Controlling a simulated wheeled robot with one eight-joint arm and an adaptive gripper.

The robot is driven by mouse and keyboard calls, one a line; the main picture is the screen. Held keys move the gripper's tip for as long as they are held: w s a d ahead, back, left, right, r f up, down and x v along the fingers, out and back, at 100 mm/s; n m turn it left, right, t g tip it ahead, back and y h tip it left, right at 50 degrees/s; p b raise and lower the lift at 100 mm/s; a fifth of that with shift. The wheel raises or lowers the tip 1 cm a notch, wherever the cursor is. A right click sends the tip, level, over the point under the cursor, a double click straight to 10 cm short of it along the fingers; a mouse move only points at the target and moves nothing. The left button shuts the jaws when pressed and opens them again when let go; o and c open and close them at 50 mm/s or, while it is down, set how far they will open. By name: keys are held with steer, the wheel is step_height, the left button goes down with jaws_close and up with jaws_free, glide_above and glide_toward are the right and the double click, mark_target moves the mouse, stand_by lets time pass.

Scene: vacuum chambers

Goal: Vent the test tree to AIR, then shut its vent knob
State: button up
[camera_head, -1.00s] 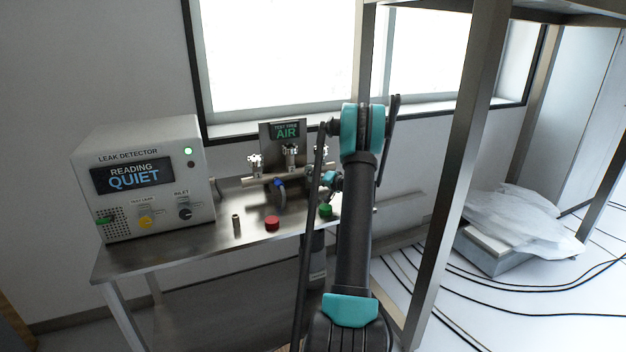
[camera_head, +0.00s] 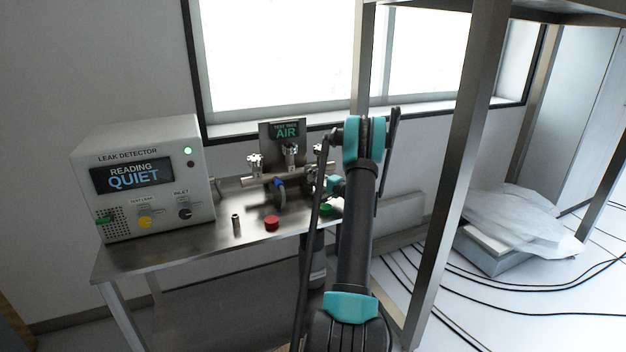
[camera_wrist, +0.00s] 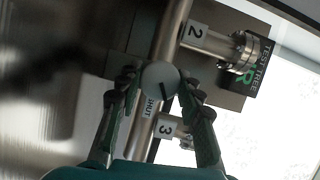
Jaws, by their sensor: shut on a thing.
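The test tree is a metal pipe (camera_wrist: 172,35) with numbered ports; labels 2 (camera_wrist: 194,31) and 3 (camera_wrist: 166,128) show in the wrist view. Its sign (camera_head: 286,131) reads TEST TREE AIR. In the wrist view a pale round knob (camera_wrist: 159,76) sits between my fingers, with a dark line on its face towards the lower right. A SHUT label (camera_wrist: 151,106) is just below it. My gripper (camera_wrist: 160,84) is shut on this knob, one finger on each side. In the head view my arm hides most of the gripper and the knob.
The leak detector (camera_head: 150,178) stands left on the steel bench and reads QUIET, with a green lamp lit. A small metal cylinder (camera_head: 236,225), a red cap (camera_head: 272,223) and a green cap (camera_head: 326,209) are near the bench's front. A steel frame post (camera_head: 462,170) stands right of my arm.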

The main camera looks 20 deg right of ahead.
steer(key=o, duration=1.2)
steer(key=shift+s+d, duration=0.1)
steer(key=v, duration=1.1)
steer(key=shift+s+d, duration=0.15)
steer(key=shift+s, duration=0.25)
